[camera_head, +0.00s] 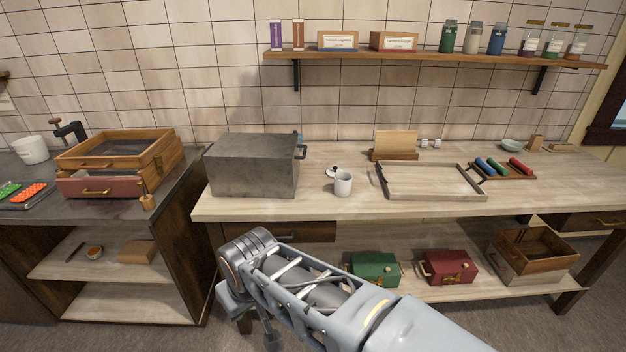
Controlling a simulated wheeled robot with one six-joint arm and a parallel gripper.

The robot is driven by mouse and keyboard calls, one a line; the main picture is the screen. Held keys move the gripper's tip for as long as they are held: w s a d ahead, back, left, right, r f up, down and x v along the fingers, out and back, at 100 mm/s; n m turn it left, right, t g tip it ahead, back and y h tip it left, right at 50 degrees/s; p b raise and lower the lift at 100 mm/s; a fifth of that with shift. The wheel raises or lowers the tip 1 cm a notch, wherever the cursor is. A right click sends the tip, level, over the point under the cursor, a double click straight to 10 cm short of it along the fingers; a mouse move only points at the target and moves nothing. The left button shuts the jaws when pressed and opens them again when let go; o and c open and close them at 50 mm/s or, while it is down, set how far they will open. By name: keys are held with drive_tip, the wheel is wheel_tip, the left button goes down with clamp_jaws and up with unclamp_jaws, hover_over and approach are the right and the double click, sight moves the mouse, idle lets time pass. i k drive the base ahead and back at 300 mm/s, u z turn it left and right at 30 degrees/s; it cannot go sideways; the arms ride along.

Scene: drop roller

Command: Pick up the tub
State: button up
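A white tub (31,150), like a small bucket, stands upright on the dark counter at the far left, near the wall. A smaller white cup (343,184) stands upright on the long wooden bench, near its front edge. A small white piece with a dark top lies just behind the cup. My arm reaches in from the lower right, with its joint in front of the bench, well apart from both. The fingers of my gripper do not show; they are hidden behind the arm or out of frame.
Wooden drawer boxes (115,163) and a tray of coloured sweets (24,195) stand near the tub. A grey metal box (253,165), a wooden tray (432,181) and a rack of coloured rollers (502,170) stand on the bench. Green (374,269) and red boxes (448,267) sit below.

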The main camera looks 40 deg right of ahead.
sight(342, 189)
drive_tip(key=z, duration=0.4)
drive_tip(key=i, duration=0.7)
drive_tip(key=z, duration=0.95)
drive_tip(key=i, duration=0.25)
drive_tip(key=z, duration=0.25)
